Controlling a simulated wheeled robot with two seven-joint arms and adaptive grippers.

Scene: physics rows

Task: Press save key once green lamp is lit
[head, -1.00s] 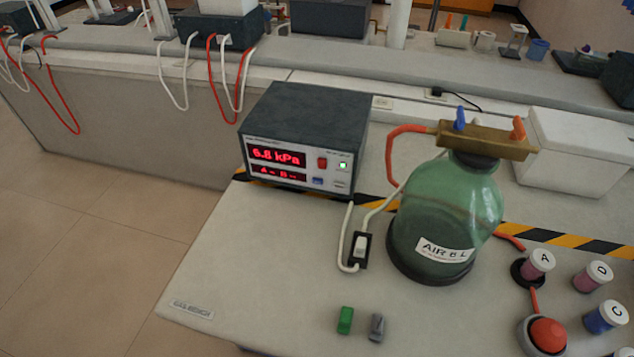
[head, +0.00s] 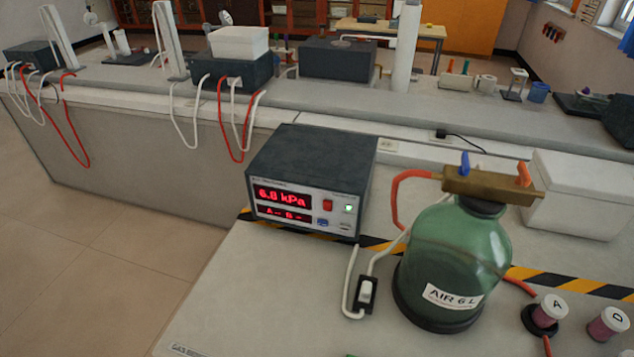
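A dark grey meter box (head: 310,165) stands on the bench, its pale front panel facing me. Its red display (head: 283,197) reads about 6.8 kPa, the last digit blurred. A smaller red line below shows A and B. A small green lamp (head: 348,209) at the panel's right glows bright. Below it are a blue key (head: 322,222) and a pale key (head: 345,226); their labels are too small to read, so I cannot tell which is the save key. A red switch (head: 327,204) sits beside the display. Neither of my grippers is in view.
A green glass bottle (head: 455,255) marked AIR 6 L stands right of the box, joined by tubing. A white box (head: 580,195) is behind. The bench front-left is clear.

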